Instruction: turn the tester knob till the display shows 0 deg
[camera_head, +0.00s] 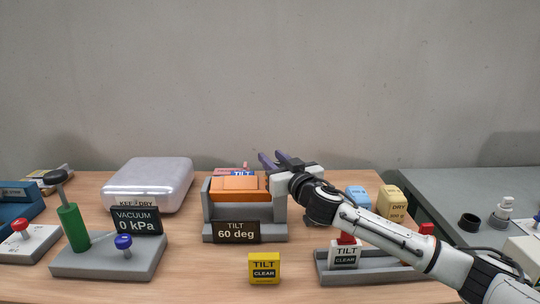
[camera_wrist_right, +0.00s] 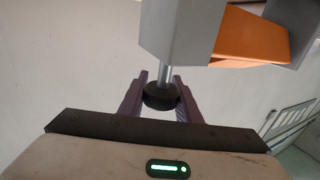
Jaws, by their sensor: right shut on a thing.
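The tilt tester is a grey cradle (camera_head: 245,231) with an orange block (camera_head: 238,188) in it. Its black display (camera_head: 237,232) reads "TILT 60 deg". My right gripper (camera_head: 277,161) is at the tester's right side. In the right wrist view, my right gripper (camera_wrist_right: 160,98) has its purple fingers on both sides of the black knob (camera_wrist_right: 161,95), shut on it. The knob sits on a metal shaft from the grey tester wall; the arm hides it in the head view. My left gripper is not in view.
A yellow "TILT CLEAR" block (camera_head: 264,268) stands in front of the tester. A grey tray (camera_head: 372,277) with a white "TILT CLEAR" block (camera_head: 344,255) is under my right arm. A vacuum station (camera_head: 105,260) and silver case (camera_head: 150,184) stand left.

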